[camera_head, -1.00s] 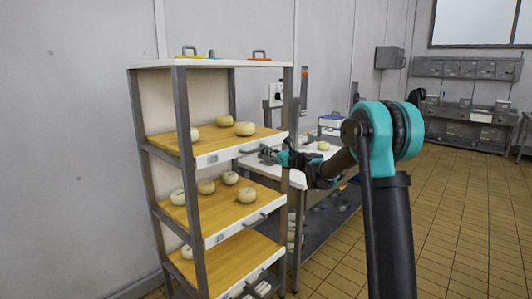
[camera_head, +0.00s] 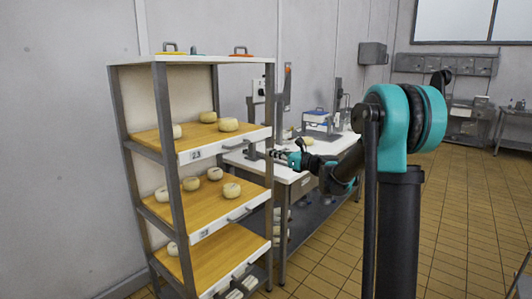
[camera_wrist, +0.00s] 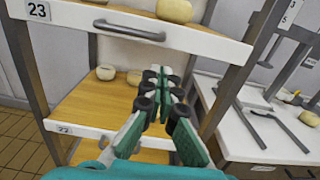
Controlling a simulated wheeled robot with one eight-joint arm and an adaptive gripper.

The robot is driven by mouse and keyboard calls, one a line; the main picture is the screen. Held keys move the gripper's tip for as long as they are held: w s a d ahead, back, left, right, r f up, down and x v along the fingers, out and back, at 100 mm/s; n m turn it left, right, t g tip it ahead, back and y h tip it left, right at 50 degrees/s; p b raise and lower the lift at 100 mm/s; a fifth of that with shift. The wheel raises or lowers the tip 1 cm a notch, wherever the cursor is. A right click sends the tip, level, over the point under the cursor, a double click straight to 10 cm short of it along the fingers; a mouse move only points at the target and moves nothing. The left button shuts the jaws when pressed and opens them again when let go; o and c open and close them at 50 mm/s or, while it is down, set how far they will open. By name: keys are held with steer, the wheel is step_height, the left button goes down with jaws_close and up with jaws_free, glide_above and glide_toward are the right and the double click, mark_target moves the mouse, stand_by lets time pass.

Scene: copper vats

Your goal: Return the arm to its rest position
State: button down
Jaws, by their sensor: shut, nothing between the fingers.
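My gripper (camera_head: 280,155) is shut and empty in the head view, at the right side of the shelf rack and in front of the white work table. My arm (camera_head: 340,172) reaches from the right of that view toward the rack, bent at the elbow. In the wrist view my gripper (camera_wrist: 163,88) points at the rack, with its fingertips in front of the wooden shelf (camera_wrist: 93,110) below the one labelled 23. The fingers appear apart from the rack.
The rack (camera_head: 165,200) holds pale round cheeses (camera_head: 228,124) on wooden shelves with front handles. Tiled floor (camera_head: 455,210) lies open at the right.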

steer(key=s+d+f+n+g+h, duration=0.2)
steer(key=s+d+f+n+h, duration=0.2)
steer(key=s+f+n, duration=0.55)
steer(key=s+d+f+n+g+h, duration=0.2)
steer(key=s+d+f+n+h, duration=0.25)
steer(key=s, duration=0.85)
steer(key=s+d+f+n+g+h, duration=0.1)
steer(key=s+d+f+n+h, duration=0.2)
steer(key=s+d+f+n, duration=0.2)
steer(key=s+d+f+n+g+h, duration=0.1)
steer(key=s+d+f+n+h, duration=0.2)
steer(key=s, duration=1.1)
steer(key=d+f+n, duration=0.3)
steer(key=d+f, duration=0.2)
steer(key=d, duration=0.1)
steer(key=shift+f, duration=0.35)
steer(key=shift+d, duration=0.1)
